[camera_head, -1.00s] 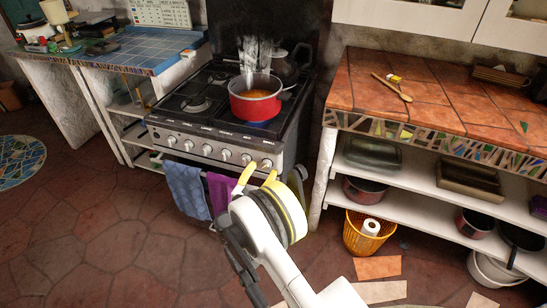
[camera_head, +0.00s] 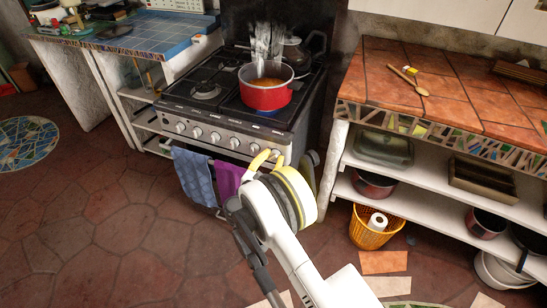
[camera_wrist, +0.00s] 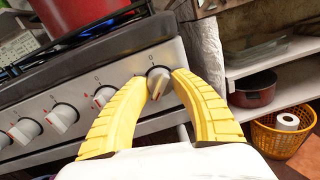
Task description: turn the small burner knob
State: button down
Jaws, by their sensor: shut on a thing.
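The stove's front panel (camera_wrist: 45,98) carries a row of white knobs. The rightmost knob (camera_wrist: 158,80) is between my two yellow fingertips in the wrist view. My gripper (camera_wrist: 158,84) is shut on this knob, one finger on each side. Its pointer looks closer to upright than that of the neighbouring knob (camera_wrist: 103,97). In the head view my gripper (camera_head: 270,158) is at the right end of the knob row, and the fingers partly hide the held knob.
A red pot (camera_head: 265,92) stands on the stove, with blue glow below it and steam above. A blue towel (camera_head: 193,176) and purple towel (camera_head: 228,181) hang below the knobs. Right are a tiled counter (camera_head: 450,107), shelves and an orange basket (camera_head: 370,235).

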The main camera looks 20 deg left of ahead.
jog(key=m, duration=0.7)
jog(key=shift+r+m+g+y, duration=0.1)
jog(key=shift+m+g+y, duration=0.2)
jog(key=shift+m, duration=0.1)
jog(key=m, duration=0.3)
jog(key=shift+w, duration=0.1)
jog(key=m, duration=0.3)
jog(key=shift+m+y, duration=0.4)
jog(key=m, duration=0.6)
jog(key=shift+d, duration=0.1)
jog(key=m, duration=0.5)
jog(key=shift+y, duration=0.4)
jog(key=shift+m, duration=0.4)
